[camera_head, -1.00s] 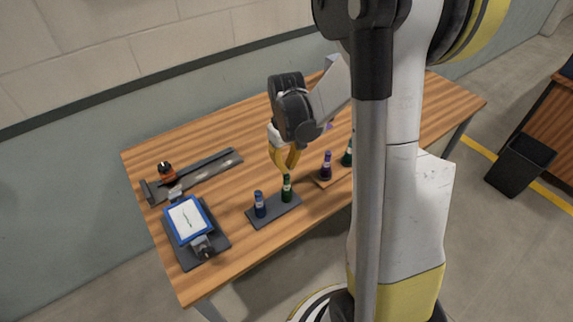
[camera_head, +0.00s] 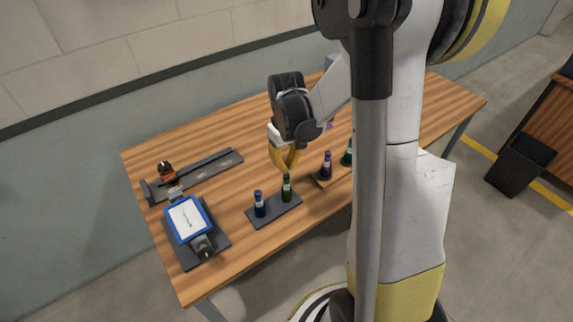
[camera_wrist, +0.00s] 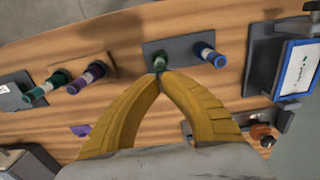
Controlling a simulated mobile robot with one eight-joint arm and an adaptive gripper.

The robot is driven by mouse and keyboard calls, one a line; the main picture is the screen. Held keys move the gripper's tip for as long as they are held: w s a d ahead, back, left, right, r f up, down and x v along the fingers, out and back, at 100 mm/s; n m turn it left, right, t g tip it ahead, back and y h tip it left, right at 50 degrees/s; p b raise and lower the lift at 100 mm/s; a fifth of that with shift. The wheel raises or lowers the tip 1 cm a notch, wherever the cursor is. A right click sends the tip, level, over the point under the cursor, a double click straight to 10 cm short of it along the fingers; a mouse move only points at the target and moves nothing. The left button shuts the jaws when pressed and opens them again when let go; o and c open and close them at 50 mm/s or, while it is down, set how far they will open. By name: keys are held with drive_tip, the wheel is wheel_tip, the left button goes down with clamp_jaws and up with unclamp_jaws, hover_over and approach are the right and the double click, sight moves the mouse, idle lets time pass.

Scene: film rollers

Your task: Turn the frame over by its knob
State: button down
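The frame (camera_head: 187,219) has a blue border around a white panel with a small green mark. It lies face up over a dark base at the table's left end and shows at the right edge in the wrist view (camera_wrist: 300,68). A dark knob (camera_head: 205,251) sits at its front end, on a grey mount. My gripper (camera_head: 287,170) is to the right of the frame, well apart from it. Its yellow fingertips meet in the wrist view (camera_wrist: 160,73), just by the top of a green bottle-shaped roller (camera_head: 287,189). No held object shows.
A blue roller (camera_head: 260,205) stands beside the green one on a dark plate (camera_head: 275,212). Purple (camera_head: 326,166) and teal (camera_head: 348,156) rollers stand to the right. A dark rail (camera_head: 205,172) and an orange-black item (camera_head: 168,173) lie behind the frame. My arm hides the table's middle right.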

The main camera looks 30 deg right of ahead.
sight(287, 175)
drive_tip(key=shift+f+b, duration=1.35)
drive_tip(key=shift+f, duration=0.2)
idle(1.3)
drive_tip(key=shift+r, duration=0.15)
drive_tip(key=shift+r+p, duration=2.9)
drive_tip(key=shift+r, duration=1.05)
drive_tip(key=shift+a+r, duration=0.2)
drive_tip(key=shift+a, duration=0.05)
drive_tip(key=s+a+r+t+b, duration=0.7)
drive_tip(key=s+a, duration=0.3)
drive_tip(key=a, duration=0.3)
drive_tip(key=shift+s, duration=0.4)
